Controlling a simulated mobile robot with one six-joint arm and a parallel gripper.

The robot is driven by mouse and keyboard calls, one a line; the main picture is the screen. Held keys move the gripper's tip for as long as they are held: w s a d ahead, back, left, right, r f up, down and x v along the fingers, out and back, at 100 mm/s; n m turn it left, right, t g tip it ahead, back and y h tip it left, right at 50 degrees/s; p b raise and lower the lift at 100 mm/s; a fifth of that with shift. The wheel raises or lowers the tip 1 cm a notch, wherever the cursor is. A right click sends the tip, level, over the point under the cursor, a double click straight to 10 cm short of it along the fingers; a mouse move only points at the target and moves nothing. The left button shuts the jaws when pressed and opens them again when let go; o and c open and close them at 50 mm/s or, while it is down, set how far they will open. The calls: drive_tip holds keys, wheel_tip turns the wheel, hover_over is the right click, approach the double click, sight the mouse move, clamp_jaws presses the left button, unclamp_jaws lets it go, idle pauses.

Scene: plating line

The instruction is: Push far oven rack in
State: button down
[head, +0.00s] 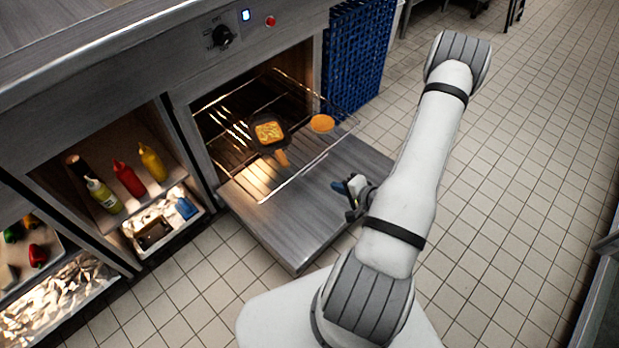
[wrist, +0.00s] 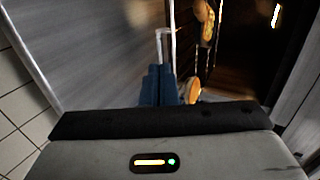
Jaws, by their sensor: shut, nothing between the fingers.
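The oven rack (head: 302,170) is a thin wire grid. It sticks partly out of the oven over the lowered door (head: 305,220). A dark pan with yellow food (head: 269,131) and a round orange item (head: 322,123) are on or above the rack; contact is unclear. My gripper (head: 337,186) is over the door, in front of the rack's outer edge. In the wrist view, its blue fingers (wrist: 160,71) are together and empty, close to a pale rack wire (wrist: 166,42). I cannot tell whether they touch it. The deeper rack parts are dim.
Left of the oven, an open shelf holds sauce bottles (head: 129,179) and a foil-lined tray (head: 181,225). A blue perforated panel (head: 357,58) stands to the oven's right. The tiled floor (head: 540,150) to the right is clear.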

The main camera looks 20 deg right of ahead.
drive_tip(key=w+r+b+x, duration=0.1)
drive_tip(key=b+x, duration=0.3)
drive_tip(key=x, duration=0.9)
drive_tip(key=shift+a+r, duration=0.3)
drive_tip(key=shift+r, duration=0.1)
